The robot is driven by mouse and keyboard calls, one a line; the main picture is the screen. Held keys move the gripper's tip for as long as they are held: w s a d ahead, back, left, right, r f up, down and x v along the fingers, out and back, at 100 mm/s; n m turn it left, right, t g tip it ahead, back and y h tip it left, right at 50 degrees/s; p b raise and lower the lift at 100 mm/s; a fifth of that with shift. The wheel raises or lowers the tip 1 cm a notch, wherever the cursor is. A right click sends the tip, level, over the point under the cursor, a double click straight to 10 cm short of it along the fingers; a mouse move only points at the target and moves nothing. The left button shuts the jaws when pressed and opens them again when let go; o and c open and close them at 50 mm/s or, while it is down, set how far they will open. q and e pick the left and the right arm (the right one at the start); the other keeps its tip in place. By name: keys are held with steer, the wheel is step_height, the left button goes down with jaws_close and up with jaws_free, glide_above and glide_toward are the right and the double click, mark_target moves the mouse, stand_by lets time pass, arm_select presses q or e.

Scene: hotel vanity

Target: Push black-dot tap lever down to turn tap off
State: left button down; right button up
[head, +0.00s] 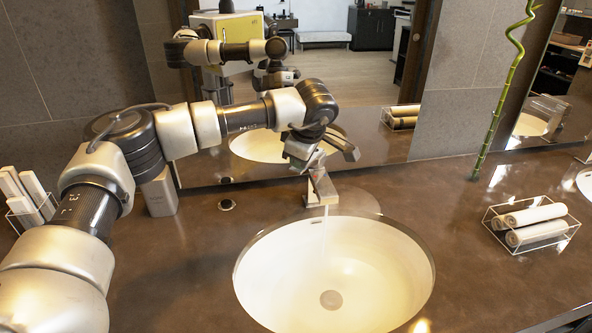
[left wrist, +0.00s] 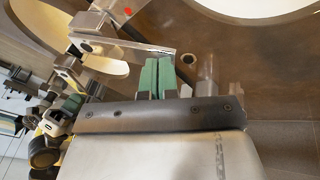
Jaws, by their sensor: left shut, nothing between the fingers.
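The metal tap (head: 322,188) stands behind the round white basin (head: 258,252), and a faint thin stream seems to fall from it. In the left wrist view the tap's flat lever (left wrist: 135,45) reaches across, with a red dot near the tap body; I cannot make out a black dot. My left gripper (head: 318,165) is over the tap and partly hides its top. Its green fingers (left wrist: 158,62) are shut together with nothing between them. Their tips are at or very near the lever; contact is unclear. My right gripper is not in view.
A mirror (head: 375,135) stands close behind the tap. A grey box-shaped dispenser (head: 160,194) is left of the basin, near my arm. A wire rack with rolled towels (head: 535,213) is at right. The counter between basin and rack is clear.

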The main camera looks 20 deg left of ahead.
arm_select(q)
steer(key=shift+w+f+b, duration=0.35)
steer(key=shift+f, duration=0.4)
steer(key=shift+s+r+t, duration=0.2)
steer(key=shift+s+t, duration=0.15)
steer(key=shift+t, duration=0.15)
steer(key=shift+d+r, duration=0.1)
steer(key=shift+r, duration=0.25)
steer(key=r+p, duration=0.2)
steer(key=r, duration=0.1)
steer(key=shift+w, duration=0.2)
steer(key=b+v, duration=0.1)
steer(key=v, duration=0.9)
steer(key=shift+r+b, duration=0.3)
steer(key=shift+r, duration=0.15)
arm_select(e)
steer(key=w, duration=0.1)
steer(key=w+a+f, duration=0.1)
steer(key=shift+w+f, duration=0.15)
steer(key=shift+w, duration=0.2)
arm_select(q)
steer(key=shift+w+f, duration=0.1)
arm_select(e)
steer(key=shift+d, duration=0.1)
